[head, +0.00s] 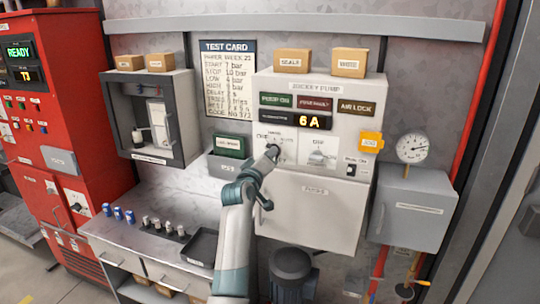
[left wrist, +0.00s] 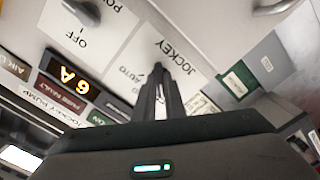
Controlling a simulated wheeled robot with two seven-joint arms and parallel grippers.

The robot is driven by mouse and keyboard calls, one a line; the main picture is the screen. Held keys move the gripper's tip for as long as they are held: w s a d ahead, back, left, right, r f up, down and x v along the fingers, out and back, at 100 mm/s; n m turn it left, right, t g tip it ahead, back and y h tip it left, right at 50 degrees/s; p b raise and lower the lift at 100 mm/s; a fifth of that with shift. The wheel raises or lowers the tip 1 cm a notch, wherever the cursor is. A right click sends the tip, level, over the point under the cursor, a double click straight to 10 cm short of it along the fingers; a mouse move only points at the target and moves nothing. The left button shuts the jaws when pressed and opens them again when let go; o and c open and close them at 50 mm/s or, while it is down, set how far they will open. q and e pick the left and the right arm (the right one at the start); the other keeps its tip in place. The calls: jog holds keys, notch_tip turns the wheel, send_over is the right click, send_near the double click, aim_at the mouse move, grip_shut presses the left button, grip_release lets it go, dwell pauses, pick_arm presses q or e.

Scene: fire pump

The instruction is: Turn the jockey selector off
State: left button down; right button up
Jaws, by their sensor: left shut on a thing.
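The jockey pump panel (head: 347,95) is a pale cabinet on the wall, with a lit "6 A" display. The jockey selector's white plate (head: 287,144) sits at its lower left; in the left wrist view the plate (left wrist: 150,45) reads "JOCKEY" and "AUTO". My left gripper (head: 273,151) is at this plate. In the left wrist view its fingers (left wrist: 160,78) are close together over the plate, shut on the jockey selector knob. The fingers hide the knob, so I cannot tell its position. My right gripper is not in view.
A second plate with a switch handle (head: 318,158) is just right, marked "OFF" in the wrist view (left wrist: 84,12). A yellow tag (head: 371,142) and gauge (head: 412,148) are farther right. A green-topped box (head: 229,147) is left. A bench (head: 150,240) with small parts lies below.

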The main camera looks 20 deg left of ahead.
pick_arm(q)
jog(key=c, duration=1.8)
grip_release()
jog(key=shift+s, duration=0.15)
jog(key=shift+s+a+b, duration=0.15)
jog(key=shift+s+b, duration=1.35)
jog(key=shift+s, duration=2.8)
jog(key=shift+s+a+b, duration=0.15)
jog(key=shift+s+b, duration=1.35)
jog(key=shift+s, duration=2.75)
